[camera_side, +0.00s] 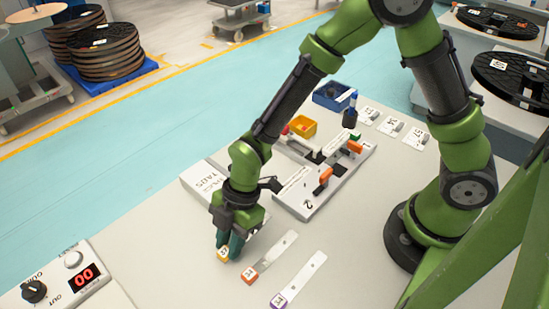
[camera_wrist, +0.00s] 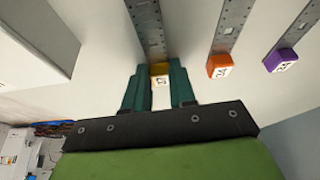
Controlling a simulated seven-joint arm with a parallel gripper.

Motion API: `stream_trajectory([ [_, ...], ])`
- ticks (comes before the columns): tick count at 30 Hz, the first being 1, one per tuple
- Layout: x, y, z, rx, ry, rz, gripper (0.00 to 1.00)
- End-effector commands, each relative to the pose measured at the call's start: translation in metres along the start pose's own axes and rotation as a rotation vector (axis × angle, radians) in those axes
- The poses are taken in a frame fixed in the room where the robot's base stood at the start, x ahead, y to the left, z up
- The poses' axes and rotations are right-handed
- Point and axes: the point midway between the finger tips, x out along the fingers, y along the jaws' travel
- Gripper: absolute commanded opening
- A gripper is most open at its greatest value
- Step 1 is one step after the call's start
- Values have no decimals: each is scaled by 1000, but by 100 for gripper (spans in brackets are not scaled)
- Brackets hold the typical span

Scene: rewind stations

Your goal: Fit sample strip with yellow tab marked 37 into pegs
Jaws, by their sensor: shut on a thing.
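My gripper (camera_side: 230,243) points down at the front of the white table and is shut on a yellow tab (camera_side: 222,254). In the wrist view the yellow tab (camera_wrist: 160,69) sits between the two green fingers (camera_wrist: 160,88), and its grey perforated strip (camera_wrist: 148,28) runs away from it. The number on the tab is too small to read surely. In the side view this strip is mostly hidden behind my gripper. A white fixture (camera_side: 308,208) with orange clamps (camera_side: 326,176) stands further back; its pegs are too small to make out.
To the right of my gripper lie a strip with an orange tab (camera_side: 249,275) and one with a purple tab (camera_side: 278,300). A white box (camera_side: 198,181) stands to the left, beside my arm. A yellow bin (camera_side: 303,126) and a blue bin (camera_side: 333,96) stand at the back.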

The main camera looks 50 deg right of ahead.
Motion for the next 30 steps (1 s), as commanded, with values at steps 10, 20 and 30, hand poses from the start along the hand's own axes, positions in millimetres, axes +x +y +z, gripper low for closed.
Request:
stream_trajectory([
  [10, -5, 0, -2, -1, 1, 1, 0],
  [20, -62, 1, -26, -3, 2, 5, 0],
  [30, -111, 22, -13, 80, 0, 36, 0],
])
